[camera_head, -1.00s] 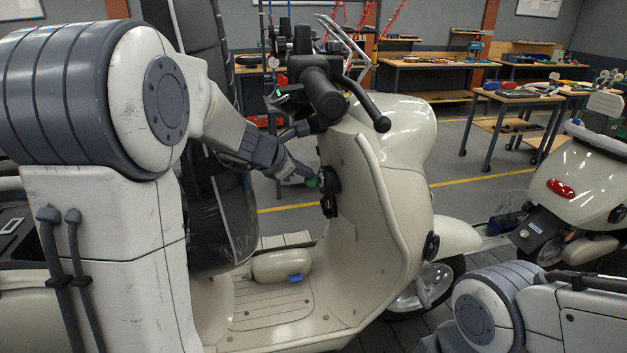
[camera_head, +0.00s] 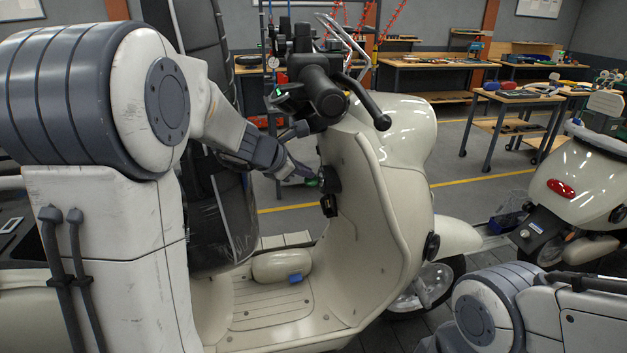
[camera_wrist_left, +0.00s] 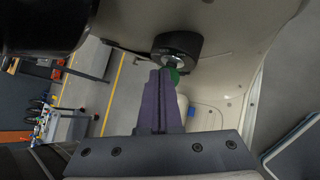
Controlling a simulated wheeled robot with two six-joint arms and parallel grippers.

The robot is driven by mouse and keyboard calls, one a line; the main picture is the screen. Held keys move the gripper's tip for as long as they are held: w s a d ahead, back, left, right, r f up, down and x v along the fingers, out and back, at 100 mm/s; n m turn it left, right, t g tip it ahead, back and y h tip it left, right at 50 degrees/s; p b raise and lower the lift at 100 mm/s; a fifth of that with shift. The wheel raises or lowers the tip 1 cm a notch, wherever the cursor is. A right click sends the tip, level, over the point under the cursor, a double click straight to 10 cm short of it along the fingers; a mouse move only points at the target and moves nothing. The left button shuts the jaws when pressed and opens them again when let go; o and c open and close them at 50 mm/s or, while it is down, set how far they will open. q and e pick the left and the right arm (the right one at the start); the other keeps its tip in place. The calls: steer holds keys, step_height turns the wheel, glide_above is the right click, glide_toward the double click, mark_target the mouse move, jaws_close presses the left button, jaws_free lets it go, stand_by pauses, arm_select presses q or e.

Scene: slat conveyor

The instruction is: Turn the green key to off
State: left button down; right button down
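The green key (camera_wrist_left: 175,76) sits in the dark round lock (camera_wrist_left: 178,46) on the cream scooter's inner front panel, as the left wrist view shows. My left gripper (camera_wrist_left: 162,72) is at the key, its two purple fingers close together with the key's head at their tips. It looks shut on the key, whose green edge shows beside and beyond the fingertips. In the head view my left gripper (camera_head: 312,177) reaches the lock (camera_head: 330,179) from the left, and its fingertips mostly cover the key. My right gripper is not in view.
The scooter's handlebar (camera_head: 325,92) and levers hang just above my left wrist. A small dark hook (camera_head: 328,206) is below the lock. A blue item (camera_head: 296,277) lies on the footwell. Another scooter (camera_head: 580,185) stands at the right.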

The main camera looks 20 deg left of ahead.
arm_select(q)
steer(key=shift+a+f+b, duration=0.15)
steer(key=shift+f+b, duration=0.3)
steer(key=shift+f, duration=0.25)
stand_by(0.5)
steer(key=shift+r, duration=0.1)
steer(key=r+p+v, duration=0.1)
steer(key=p+v, duration=0.3)
steer(key=v, duration=0.5)
steer(key=shift+w+d, duration=0.3)
steer(key=shift+w, duration=0.05)
stand_by(0.4)
steer(key=shift+f, duration=0.1)
